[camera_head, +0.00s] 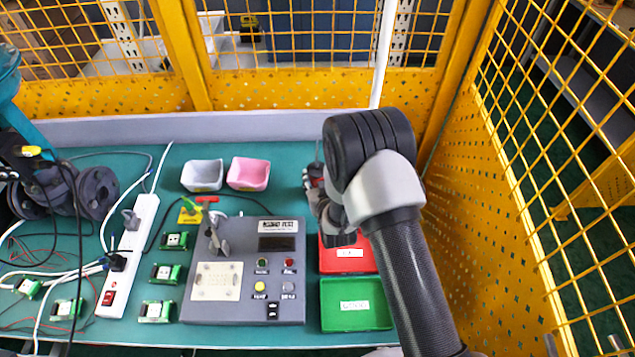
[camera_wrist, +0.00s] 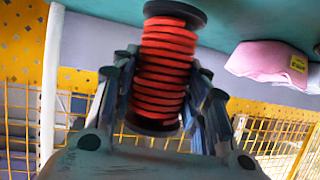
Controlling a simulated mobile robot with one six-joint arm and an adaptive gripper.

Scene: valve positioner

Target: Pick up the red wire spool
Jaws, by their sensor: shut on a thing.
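The red wire spool (camera_wrist: 167,65) has red windings between two black end flanges. It sits between the fingers of my gripper (camera_wrist: 165,78) in the wrist view, and the fingers are shut on it from both sides. In the head view my gripper (camera_head: 316,180) is at the back right of the teal table, partly hidden behind my own arm. Only a little red shows there, so the spool is mostly hidden. I cannot tell whether the spool touches the table.
A pink bin (camera_head: 248,174) and a grey bin (camera_head: 202,175) stand left of my gripper. A red tray (camera_head: 347,259), a green tray (camera_head: 355,304) and a grey control box (camera_head: 243,307) lie nearer. A yellow mesh fence (camera_head: 530,200) closes the right side.

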